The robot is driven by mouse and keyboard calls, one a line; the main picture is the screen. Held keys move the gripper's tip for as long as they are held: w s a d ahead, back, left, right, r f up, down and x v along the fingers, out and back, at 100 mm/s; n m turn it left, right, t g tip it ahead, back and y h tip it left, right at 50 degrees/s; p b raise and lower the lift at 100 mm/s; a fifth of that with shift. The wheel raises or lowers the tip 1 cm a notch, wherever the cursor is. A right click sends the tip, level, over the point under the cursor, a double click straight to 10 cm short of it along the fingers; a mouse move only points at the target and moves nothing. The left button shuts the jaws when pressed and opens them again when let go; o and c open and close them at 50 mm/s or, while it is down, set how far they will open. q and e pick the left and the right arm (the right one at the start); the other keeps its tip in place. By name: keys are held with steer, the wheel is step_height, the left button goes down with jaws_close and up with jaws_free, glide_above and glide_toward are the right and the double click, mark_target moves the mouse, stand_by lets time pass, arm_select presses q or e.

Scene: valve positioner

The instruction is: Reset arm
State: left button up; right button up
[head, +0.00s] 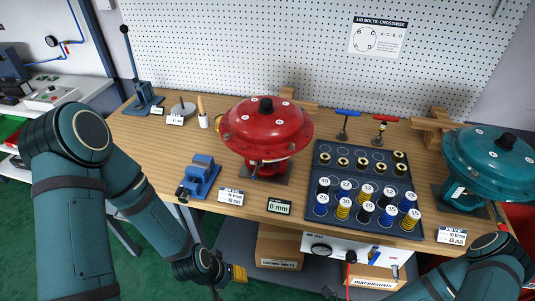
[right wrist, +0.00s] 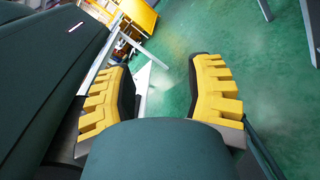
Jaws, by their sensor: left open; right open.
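My left arm comes in from the left and hangs down in front of the bench. Its gripper (head: 236,277) is low, below the bench's front edge, partly cut off and with nothing seen in it. My right arm shows at the lower right of the head view, where its gripper is not seen. In the right wrist view my right gripper (right wrist: 162,92) has its two yellow-padded fingers wide apart, with nothing between them. Green floor lies beyond them. Neither gripper touches anything on the bench.
The wooden bench (head: 150,136) holds a red actuator (head: 262,128), a teal actuator (head: 490,160), a dark tray (head: 322,161) of springs and a blue vise (head: 201,176). Boxes (head: 279,246) stand on the shelf below. A pegboard (head: 250,45) closes off the back.

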steer(key=s+d+f+n+g+h, duration=0.1)
steer(key=d+f+n+g+h, duration=0.15)
steer(key=n+h, duration=0.4)
steer(key=d+f+n+g+h, duration=0.1)
steer(key=d+n+g+h, duration=0.25)
steer(key=n, duration=0.65)
steer(key=w+r+n+t+h, duration=0.1)
steer(key=w+r+n+t, duration=0.1)
steer(key=w+n+t, duration=0.1)
steer(key=w+r+n+t+h, duration=0.2)
steer(key=w+n, duration=0.3)
steer(key=w, duration=0.3)
steer(key=shift+w+a+r+t+h, duration=0.15)
steer(key=shift+a+r+t+h, duration=0.15)
steer(key=shift+t, duration=0.3)
arm_select(q)
steer(key=shift+f, duration=0.1)
arm_select(e)
steer(key=shift+f+n, duration=0.1)
steer(key=shift+n, duration=0.15)
